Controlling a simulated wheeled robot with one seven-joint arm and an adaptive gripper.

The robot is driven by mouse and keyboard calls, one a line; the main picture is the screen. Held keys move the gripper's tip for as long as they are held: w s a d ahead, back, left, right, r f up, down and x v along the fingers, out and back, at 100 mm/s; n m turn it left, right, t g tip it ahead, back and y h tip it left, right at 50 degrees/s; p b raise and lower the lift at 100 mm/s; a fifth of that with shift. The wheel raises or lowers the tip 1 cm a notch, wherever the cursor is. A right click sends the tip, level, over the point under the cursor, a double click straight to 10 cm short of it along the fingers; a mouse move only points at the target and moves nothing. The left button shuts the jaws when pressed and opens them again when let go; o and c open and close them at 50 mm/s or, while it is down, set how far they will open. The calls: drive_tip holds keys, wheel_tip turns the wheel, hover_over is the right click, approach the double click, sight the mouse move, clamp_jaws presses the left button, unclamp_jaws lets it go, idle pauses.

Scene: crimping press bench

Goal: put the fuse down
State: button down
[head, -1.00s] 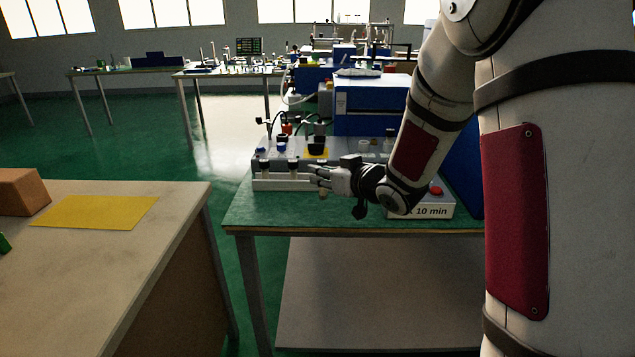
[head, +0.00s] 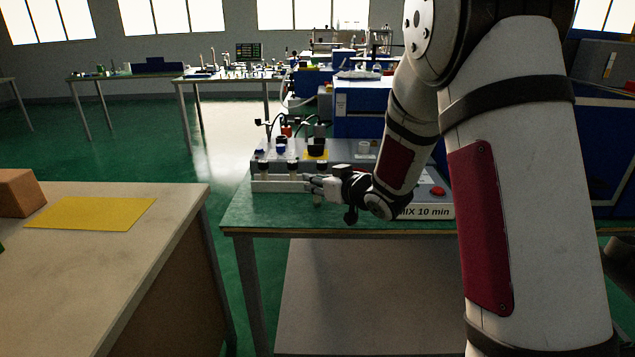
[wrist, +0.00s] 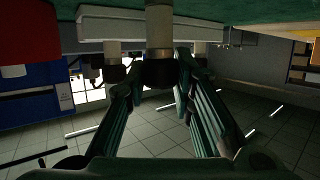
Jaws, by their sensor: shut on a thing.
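My gripper (head: 313,187) is shut on a fuse, above the near edge of the green-topped bench in the head view. The fuse shows as a small pale tip (head: 317,200) below my fingers. In the wrist view the fuse (wrist: 159,32) is a pale cylinder with a dark end between the two fingertips of my gripper (wrist: 158,70). My fingers hide part of it in the head view. I cannot tell whether its lower end touches the bench top (head: 265,212).
A pale rack (head: 280,186) with similar dark-and-pale cylinders stands just left of my gripper. Behind is a grey unit with a yellow square (head: 317,156). A red button (head: 438,190) sits to the right. A yellow sheet (head: 90,213) lies on the left table.

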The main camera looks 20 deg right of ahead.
drive_tip(key=c, duration=1.4)
unclamp_jaws()
drive_tip(key=shift+o, duration=0.2)
drive_tip(key=shift+r, duration=0.1)
drive_tip(key=p+v, duration=0.2)
drive_tip(key=v, duration=1)
drive_tip(key=shift+p, duration=0.3)
